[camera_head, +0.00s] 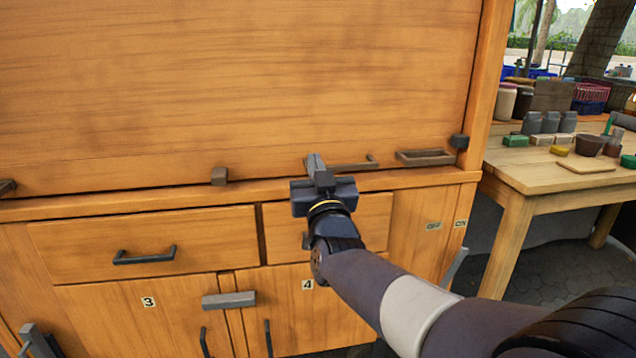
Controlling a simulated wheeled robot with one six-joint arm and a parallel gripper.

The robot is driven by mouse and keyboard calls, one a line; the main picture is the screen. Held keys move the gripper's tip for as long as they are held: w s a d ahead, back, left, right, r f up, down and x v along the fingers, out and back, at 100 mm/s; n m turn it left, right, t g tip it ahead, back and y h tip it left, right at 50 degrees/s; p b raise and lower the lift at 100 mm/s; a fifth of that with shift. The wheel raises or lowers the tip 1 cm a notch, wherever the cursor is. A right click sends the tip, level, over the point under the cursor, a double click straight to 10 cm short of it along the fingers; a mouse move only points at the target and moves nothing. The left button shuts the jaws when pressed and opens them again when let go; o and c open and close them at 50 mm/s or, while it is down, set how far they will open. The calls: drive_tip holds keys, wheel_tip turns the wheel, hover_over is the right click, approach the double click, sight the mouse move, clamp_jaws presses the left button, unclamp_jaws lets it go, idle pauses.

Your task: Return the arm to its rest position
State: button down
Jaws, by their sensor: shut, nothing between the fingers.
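My gripper (316,163) is at the middle of the view, shut and empty. It is in front of the wooden cabinet (230,90), near the lower edge of its large upper panel. My arm reaches in from the lower right. The gripper overlaps the left end of a brown bar handle (355,164) on the panel; I cannot tell whether they touch.
Below are a left drawer (80,243) with a dark handle (145,256), a right drawer (370,215) partly hidden by my arm, and doors marked 3 (120,315) and 4 (300,325). A wooden table (535,175) with jars and blocks stands right.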

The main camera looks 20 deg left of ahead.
drive_tip(key=v, duration=0.6)
drive_tip(key=shift+p, duration=0.3)
drive_tip(key=shift+s+r, duration=0.1)
drive_tip(key=w+a+b, duration=0.3)
drive_tip(key=w+a, duration=0.2)
drive_tip(key=w, duration=0.3)
drive_tip(key=shift+f, duration=0.5)
drive_tip(key=shift+d, duration=0.1)
